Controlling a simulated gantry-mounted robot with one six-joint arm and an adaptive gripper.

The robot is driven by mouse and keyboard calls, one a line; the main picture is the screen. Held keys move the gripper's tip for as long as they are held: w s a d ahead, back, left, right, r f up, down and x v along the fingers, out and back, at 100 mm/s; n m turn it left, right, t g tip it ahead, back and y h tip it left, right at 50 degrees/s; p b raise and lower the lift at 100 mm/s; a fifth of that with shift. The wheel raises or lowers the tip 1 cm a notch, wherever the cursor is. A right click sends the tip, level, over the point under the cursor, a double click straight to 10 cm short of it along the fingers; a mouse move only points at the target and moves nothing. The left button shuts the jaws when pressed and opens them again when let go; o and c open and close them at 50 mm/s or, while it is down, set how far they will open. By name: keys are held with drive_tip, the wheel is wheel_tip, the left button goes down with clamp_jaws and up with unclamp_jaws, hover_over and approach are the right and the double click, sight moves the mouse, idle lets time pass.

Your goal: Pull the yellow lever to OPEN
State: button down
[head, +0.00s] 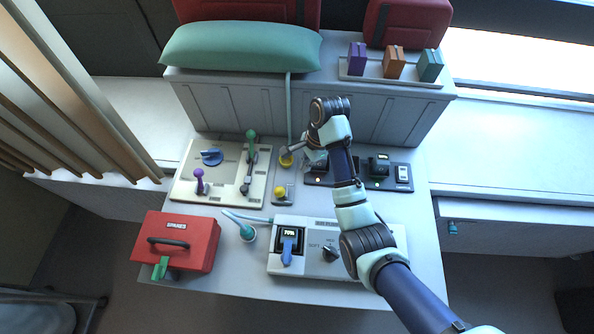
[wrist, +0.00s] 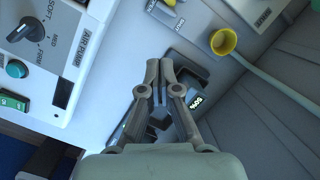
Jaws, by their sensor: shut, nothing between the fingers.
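The yellow lever (head: 279,191) shows as a yellow knob on a small grey plate in the middle of the counter. In the wrist view only a bit of the yellow lever (wrist: 170,2) shows at the top edge, above a small label that seems to read SHUT. My gripper (head: 314,158) is to the right of and behind the lever, apart from it, and partly hidden by my arm. In the wrist view my gripper (wrist: 160,68) has its fingertips together and empty, over a dark device.
A yellow cup (head: 286,158) with a hose stands behind the lever. A panel with blue, green and purple controls (head: 178,187) lies left. Dark switch panels (head: 378,183) lie right. The air pump (head: 308,266) and red case (head: 180,232) are in front.

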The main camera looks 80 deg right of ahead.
sight(281, 191)
drive_tip(key=w+a+f, duration=0.3)
drive_tip(key=w+f, duration=0.1)
drive_tip(key=f, duration=0.3)
drive_tip(key=shift+w+a+f+p, duration=0.2)
drive_tip(key=shift+a+f+p, duration=0.1)
drive_tip(key=shift+p, duration=0.15)
